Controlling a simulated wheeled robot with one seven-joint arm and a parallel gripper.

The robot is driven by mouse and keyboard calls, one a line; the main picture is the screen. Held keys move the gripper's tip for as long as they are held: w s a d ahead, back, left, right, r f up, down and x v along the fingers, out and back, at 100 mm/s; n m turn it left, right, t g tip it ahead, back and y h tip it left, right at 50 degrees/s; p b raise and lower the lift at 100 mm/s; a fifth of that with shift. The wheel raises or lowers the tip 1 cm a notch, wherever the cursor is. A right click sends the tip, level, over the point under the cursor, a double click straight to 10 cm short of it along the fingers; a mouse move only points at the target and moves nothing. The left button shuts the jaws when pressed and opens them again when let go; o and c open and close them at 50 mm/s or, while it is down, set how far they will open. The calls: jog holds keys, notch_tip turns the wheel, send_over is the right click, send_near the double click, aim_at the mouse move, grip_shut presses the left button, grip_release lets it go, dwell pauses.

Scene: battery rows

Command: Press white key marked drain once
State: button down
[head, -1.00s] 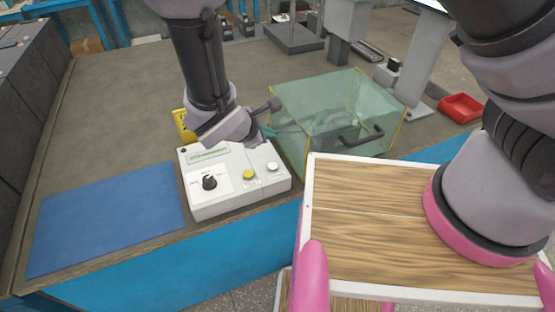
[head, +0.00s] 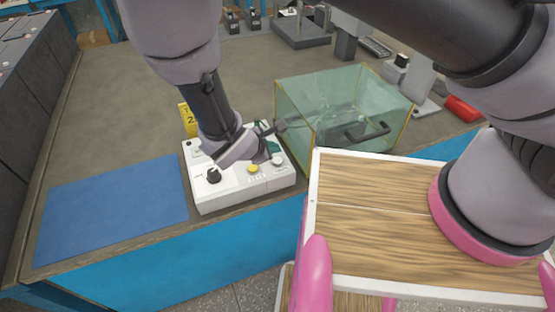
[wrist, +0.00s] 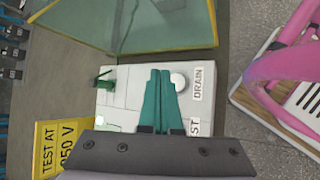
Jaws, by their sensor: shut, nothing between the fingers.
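The white control box (head: 235,195) stands at the table's front edge. The round white key (head: 277,160) is at its right end. In the wrist view the white key (wrist: 178,80) sits beside a label reading DRAIN (wrist: 198,80). My gripper (head: 272,147) is over the box, just behind the white key in the head view. In the wrist view its teal fingers (wrist: 160,72) are together and empty, and their tips appear right beside the white key, partly covering its edge. I cannot tell whether they touch it.
A yellow key (head: 252,169) and black dial (head: 213,174) are on the same box. A glass tank (head: 340,105) stands close behind and right. A yellow sign (head: 188,118) is behind the box. A blue mat (head: 110,210) lies left.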

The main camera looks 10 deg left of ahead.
aim_at(275, 162)
jog(key=shift+f, duration=0.85)
jog(key=shift+f, duration=0.1)
dwell(1.4)
jog(key=shift+f, duration=0.3)
jog(key=shift+f, duration=0.4)
dwell(0.5)
dwell(0.4)
jog(key=shift+r, duration=0.85)
jog(key=shift+r, duration=2.5)
